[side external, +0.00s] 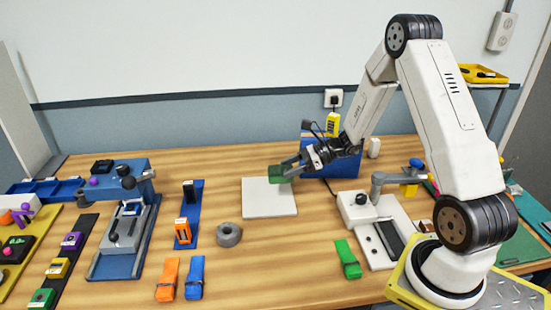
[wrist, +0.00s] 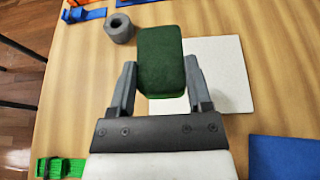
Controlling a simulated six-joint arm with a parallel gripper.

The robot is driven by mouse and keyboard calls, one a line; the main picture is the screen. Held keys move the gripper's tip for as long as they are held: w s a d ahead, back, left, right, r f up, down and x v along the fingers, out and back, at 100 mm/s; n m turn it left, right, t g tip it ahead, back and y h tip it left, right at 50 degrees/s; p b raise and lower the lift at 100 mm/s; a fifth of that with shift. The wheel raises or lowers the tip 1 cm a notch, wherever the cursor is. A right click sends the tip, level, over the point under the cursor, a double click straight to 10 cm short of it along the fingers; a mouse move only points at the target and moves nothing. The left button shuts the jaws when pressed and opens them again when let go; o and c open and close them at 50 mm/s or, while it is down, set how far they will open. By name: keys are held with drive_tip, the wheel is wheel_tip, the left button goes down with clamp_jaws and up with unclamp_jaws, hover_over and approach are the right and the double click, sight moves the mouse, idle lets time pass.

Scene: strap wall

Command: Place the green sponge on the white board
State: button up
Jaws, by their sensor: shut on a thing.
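The green sponge (side external: 280,173) is held between the two fingers of my gripper (side external: 290,165), over the white board (side external: 268,205). The board is a flat white square on the wooden table. In the wrist view the sponge (wrist: 161,60) sits between the fingertips of my gripper (wrist: 160,85), which press on its sides. The white board (wrist: 228,75) shows behind and to the right of the sponge there. Part of the board is hidden by the sponge and a finger. The sponge looks raised above the board, but the exact gap is hard to tell.
A grey ring (side external: 228,234) stands left of the board. A blue box (side external: 335,160) stands behind my gripper. Orange (side external: 168,279), blue (side external: 195,277) and green (side external: 347,259) straps lie near the front. A blue and grey fixture (side external: 125,225) stands at left. Bare table lies in front of the board.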

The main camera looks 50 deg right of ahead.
hover_over(276, 193)
drive_tip(key=f, duration=0.6)
drive_tip(key=shift+s+a, duration=0.2)
drive_tip(key=shift+s, duration=0.05)
drive_tip(key=shift+w+f, duration=0.25)
drive_tip(key=shift+f, duration=0.1)
drive_tip(key=shift+d+f, duration=0.1)
drive_tip(key=shift+f, duration=1.35)
drive_tip(key=shift+f, duration=0.1)
drive_tip(key=o, duration=1.2)
